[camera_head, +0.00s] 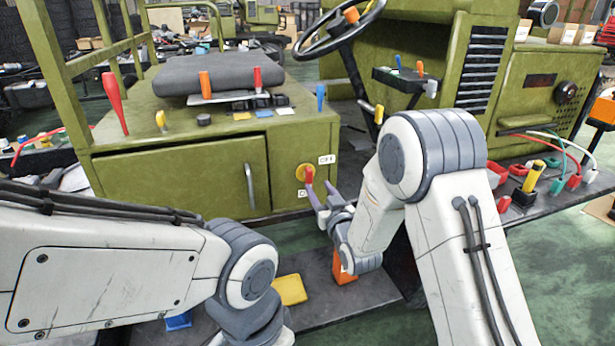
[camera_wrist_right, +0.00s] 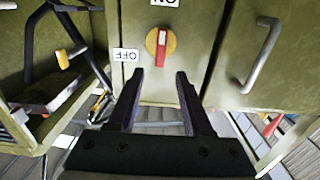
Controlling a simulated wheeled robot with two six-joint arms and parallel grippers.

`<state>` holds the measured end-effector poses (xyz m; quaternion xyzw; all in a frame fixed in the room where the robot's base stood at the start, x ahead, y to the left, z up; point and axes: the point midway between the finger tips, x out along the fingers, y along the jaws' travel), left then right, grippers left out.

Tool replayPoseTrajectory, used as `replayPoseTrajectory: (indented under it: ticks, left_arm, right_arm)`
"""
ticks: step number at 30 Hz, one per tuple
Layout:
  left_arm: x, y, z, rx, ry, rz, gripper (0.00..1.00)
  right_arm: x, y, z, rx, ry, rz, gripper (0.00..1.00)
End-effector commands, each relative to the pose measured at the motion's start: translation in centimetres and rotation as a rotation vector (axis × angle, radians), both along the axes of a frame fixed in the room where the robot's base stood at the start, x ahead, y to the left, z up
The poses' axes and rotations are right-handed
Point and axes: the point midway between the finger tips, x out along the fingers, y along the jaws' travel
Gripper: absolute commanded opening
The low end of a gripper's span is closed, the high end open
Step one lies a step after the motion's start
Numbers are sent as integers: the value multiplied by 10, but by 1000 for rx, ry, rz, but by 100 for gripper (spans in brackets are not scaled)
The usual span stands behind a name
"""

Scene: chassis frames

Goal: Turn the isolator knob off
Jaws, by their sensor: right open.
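The isolator knob, a red handle on a yellow disc (camera_head: 304,173), sits on the front of the olive chassis box. It also shows in the right wrist view (camera_wrist_right: 161,45), its handle upright in that picture and its white mark toward the ON label (camera_wrist_right: 163,2). An OFF label (camera_head: 327,159) is beside the disc; it also shows in the wrist view (camera_wrist_right: 126,55). My right gripper (camera_head: 321,187) is open and empty. Its fingertips (camera_wrist_right: 160,74) are just short of the knob, one either side of the handle's line. My left arm shows at lower left; its gripper is out of view.
A cabinet door with a grey handle (camera_head: 250,187) is left of the knob. A steering wheel (camera_head: 338,28) and levers are above. A yellow block (camera_head: 290,289) and an orange block (camera_head: 343,270) lie low on the dark platform (camera_head: 330,311).

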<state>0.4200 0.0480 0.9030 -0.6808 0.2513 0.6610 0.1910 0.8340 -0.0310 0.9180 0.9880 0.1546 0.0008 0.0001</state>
Motion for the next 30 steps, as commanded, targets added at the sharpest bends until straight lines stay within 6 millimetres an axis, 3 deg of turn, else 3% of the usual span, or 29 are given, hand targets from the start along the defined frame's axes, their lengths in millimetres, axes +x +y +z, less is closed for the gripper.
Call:
replayPoseTrajectory:
  ticks: [12, 18, 26, 27, 30]
  left_arm:
    - [0, 0, 10, 0, 0, 0, 52]
    - [0, 0, 10, 0, 0, 0, 52]
    - [0, 0, 10, 0, 0, 0, 52]
    - [0, 0, 10, 0, 0, 0, 52]
    - [0, 0, 10, 0, 0, 0, 52]
  right_arm:
    - [69, 24, 1, 0, 0, 2, 50]
    - [81, 30, 0, 0, 2, 3, 50]
    - [83, 30, 0, 0, 2, 4, 50]
    - [83, 30, 0, 0, 2, 4, 46]
    - [82, 30, 0, 0, 2, 4, 8]
